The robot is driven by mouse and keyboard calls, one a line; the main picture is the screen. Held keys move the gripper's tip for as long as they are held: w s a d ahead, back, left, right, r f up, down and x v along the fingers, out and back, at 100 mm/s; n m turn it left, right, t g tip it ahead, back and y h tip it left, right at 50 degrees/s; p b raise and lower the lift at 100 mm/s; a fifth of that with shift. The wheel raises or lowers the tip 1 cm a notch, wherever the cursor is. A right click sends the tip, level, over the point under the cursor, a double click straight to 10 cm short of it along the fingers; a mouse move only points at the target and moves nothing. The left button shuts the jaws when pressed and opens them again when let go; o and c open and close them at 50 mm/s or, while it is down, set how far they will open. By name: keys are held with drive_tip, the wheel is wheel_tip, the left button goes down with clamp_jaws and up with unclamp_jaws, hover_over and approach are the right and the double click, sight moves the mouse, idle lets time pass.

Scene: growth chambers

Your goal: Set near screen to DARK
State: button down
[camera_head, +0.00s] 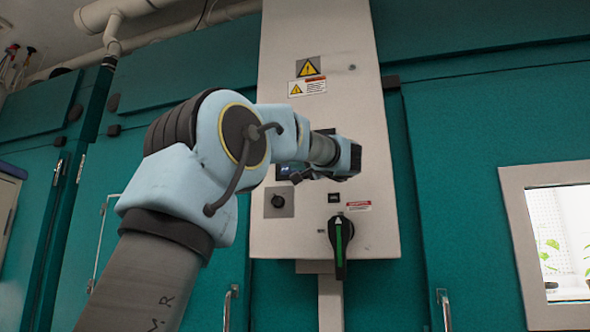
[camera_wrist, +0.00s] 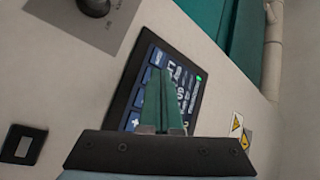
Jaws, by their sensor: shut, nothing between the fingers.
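The near screen is a small dark-framed touch display (camera_wrist: 148,64) in the wrist view, tilted in the picture, with blue tiles, white lettering too blurred to read and a green spot at its upper right. In the head view, part of the screen (camera_head: 288,170) shows on the white cabinet, mostly hidden by my arm. My gripper (camera_wrist: 161,75) is shut and empty. Its teal fingers point at the screen and cover its middle and lower part. I cannot tell whether the fingertips touch the glass.
The white control cabinet (camera_head: 318,110) carries a black knob (camera_head: 278,202), a small black switch (camera_head: 334,198) and a black-green rotary handle (camera_head: 340,245) below the screen. Warning labels (camera_head: 308,67) sit above. Teal chamber walls (camera_head: 450,150) flank it, with a window (camera_head: 516,210) at right.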

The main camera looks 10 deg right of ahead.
idle(0.5)
drive_tip(key=shift+s+a+b, duration=0.35)
drive_tip(key=shift+s+b, duration=0.25)
drive_tip(key=shift+b, duration=0.2)
drive_tip(key=s+b, duration=0.1)
drive_tip(key=s+a+b, duration=0.1)
drive_tip(key=s, duration=0.1)
drive_tip(key=s+a+b, duration=0.1)
drive_tip(key=shift+s+a+b, duration=0.15)
drive_tip(key=shift+b, duration=0.25)
idle(2.0)
